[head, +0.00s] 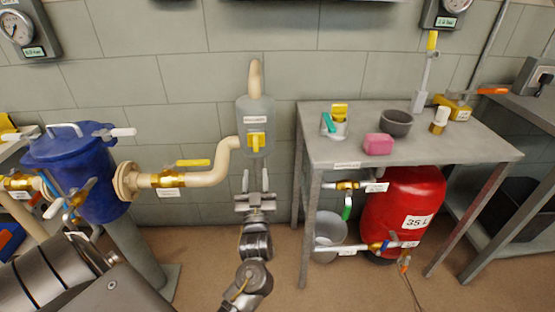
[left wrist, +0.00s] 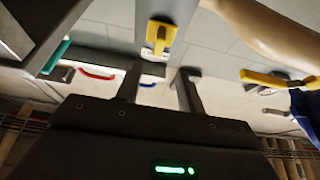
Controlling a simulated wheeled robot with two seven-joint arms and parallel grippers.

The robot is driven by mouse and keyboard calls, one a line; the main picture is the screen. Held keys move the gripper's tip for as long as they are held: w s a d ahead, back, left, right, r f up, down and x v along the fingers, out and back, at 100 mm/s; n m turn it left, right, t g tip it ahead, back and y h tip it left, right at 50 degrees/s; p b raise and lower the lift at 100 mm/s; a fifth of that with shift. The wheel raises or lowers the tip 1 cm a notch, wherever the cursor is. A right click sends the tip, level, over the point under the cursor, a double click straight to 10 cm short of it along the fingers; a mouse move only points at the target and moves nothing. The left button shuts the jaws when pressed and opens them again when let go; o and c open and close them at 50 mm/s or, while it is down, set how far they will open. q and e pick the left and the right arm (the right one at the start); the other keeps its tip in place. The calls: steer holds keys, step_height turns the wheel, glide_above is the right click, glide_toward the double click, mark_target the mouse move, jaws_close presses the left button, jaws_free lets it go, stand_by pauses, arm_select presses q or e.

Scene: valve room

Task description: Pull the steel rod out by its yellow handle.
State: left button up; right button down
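A yellow handle (head: 256,141) sits on the front of a grey housing (head: 255,112) on the pipe against the wall. The handle also shows in the left wrist view (left wrist: 158,37), beyond my fingertips. I cannot make out the steel rod itself. My left gripper (head: 255,180) points up just below the housing. Its two fingers are spread with nothing between them, also in the left wrist view (left wrist: 160,85). The fingers are apart from the handle. My right gripper is not in view.
A cream pipe (head: 215,165) with a yellow-levered valve (head: 192,163) runs left from the housing to a blue vessel (head: 85,170). A grey table (head: 335,150) stands to the right, with a pink block (head: 379,145) and a dark bowl (head: 397,123). A red tank (head: 402,210) is underneath.

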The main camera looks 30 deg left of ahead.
mark_target(256, 148)
arm_select(q)
steer(key=x, duration=1.1)
steer(key=shift+f, duration=0.1)
jaws_close()
